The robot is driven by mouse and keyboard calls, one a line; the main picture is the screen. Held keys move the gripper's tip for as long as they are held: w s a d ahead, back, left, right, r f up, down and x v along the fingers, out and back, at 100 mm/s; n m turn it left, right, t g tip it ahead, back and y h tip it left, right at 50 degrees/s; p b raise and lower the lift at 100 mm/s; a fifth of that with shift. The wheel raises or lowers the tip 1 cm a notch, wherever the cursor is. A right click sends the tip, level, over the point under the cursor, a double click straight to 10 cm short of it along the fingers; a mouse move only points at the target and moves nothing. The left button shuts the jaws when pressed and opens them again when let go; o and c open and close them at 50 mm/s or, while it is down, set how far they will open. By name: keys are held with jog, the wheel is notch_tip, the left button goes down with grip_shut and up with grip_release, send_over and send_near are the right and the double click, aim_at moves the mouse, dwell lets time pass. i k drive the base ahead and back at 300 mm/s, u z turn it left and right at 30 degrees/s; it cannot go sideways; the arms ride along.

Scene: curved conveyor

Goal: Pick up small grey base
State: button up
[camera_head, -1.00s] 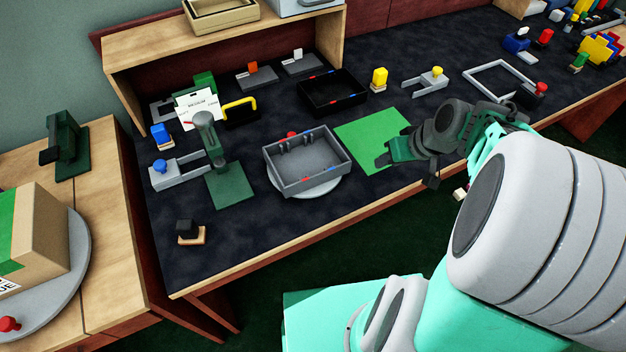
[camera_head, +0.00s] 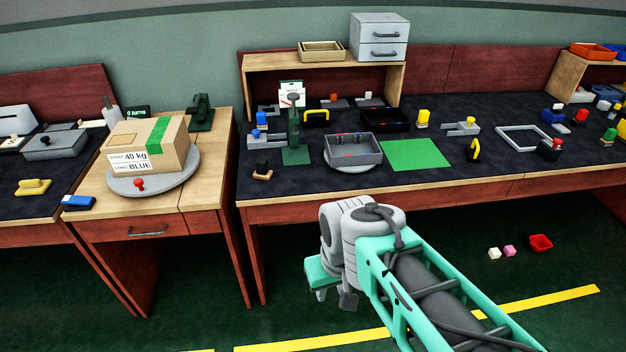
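Several grey pieces are on the dark workbench, and I cannot tell which one is the small grey base. A grey open-topped box (camera_head: 367,157) sits on a round light turntable. A forked grey piece with a yellow knob (camera_head: 459,131) lies right of the green mat. Another forked grey piece, with a blue knob, is at the left (camera_head: 250,139). Two small flat grey pieces, one with an orange top (camera_head: 338,103) and one with a white top (camera_head: 368,100), stand under the shelf. My arm is in front of the bench; its gripper does not show clearly.
A green mat (camera_head: 414,155) lies flat and empty at the bench's middle. A black tray (camera_head: 386,121) and a green stand (camera_head: 294,150) are near the grey box. A cardboard box (camera_head: 147,147) sits on the left table. A red bin (camera_head: 540,242) is on the floor.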

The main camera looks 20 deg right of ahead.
aim_at(351, 150)
jog(key=u, duration=0.25)
jog(key=i, duration=0.85)
jog(key=u, duration=0.5)
